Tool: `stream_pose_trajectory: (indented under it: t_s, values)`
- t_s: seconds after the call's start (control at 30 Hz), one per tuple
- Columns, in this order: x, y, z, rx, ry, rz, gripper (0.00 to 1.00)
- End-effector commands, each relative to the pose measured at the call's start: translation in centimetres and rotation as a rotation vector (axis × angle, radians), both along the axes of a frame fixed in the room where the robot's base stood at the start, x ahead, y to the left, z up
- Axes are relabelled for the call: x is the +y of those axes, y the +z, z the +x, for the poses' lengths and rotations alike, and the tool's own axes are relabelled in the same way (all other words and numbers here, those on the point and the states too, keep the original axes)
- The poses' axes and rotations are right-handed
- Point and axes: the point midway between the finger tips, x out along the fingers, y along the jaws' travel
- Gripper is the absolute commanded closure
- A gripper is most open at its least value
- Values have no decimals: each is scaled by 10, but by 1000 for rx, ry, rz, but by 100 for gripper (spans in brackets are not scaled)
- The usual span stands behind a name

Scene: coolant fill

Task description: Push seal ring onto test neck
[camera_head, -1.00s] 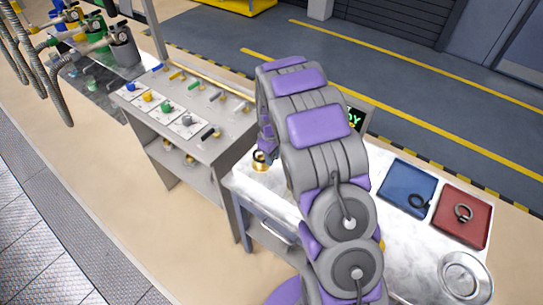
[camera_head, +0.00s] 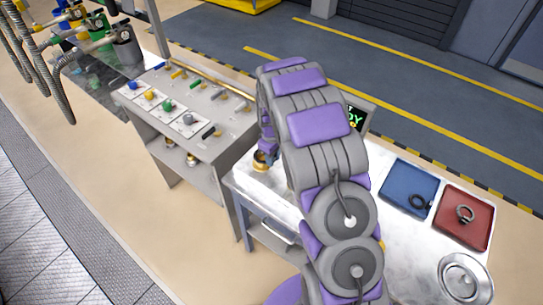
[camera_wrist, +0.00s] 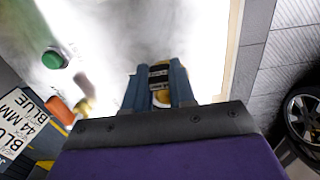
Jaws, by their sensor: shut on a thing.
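The brass test neck (camera_head: 261,166) stands at the far left corner of the white-topped bench. My gripper (camera_head: 267,150) is low over it, partly hidden by my own arm. In the wrist view my gripper (camera_wrist: 160,78) has its two blue-grey fingers close together, shut on the seal ring. The ring is mostly hidden, so I cannot tell whether it sits around the neck or just above it. A yellow brass part (camera_wrist: 163,97) shows between the fingers.
A blue tray (camera_head: 398,178) holding a black ring and a red tray (camera_head: 476,240) holding a grey ring lie at the right. A round metal dish (camera_head: 466,280) is in front. A grey valve stand (camera_head: 225,140) stands left of the bench. A green button (camera_wrist: 52,60) shows in the wrist view.

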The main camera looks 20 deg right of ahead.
Motion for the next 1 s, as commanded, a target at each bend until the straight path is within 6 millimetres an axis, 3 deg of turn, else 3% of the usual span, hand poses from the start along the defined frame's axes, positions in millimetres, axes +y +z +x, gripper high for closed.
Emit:
stream_pose_trajectory:
  t_s: [1.0]
  values:
    - [1,2,0,-1,1,-2,100]
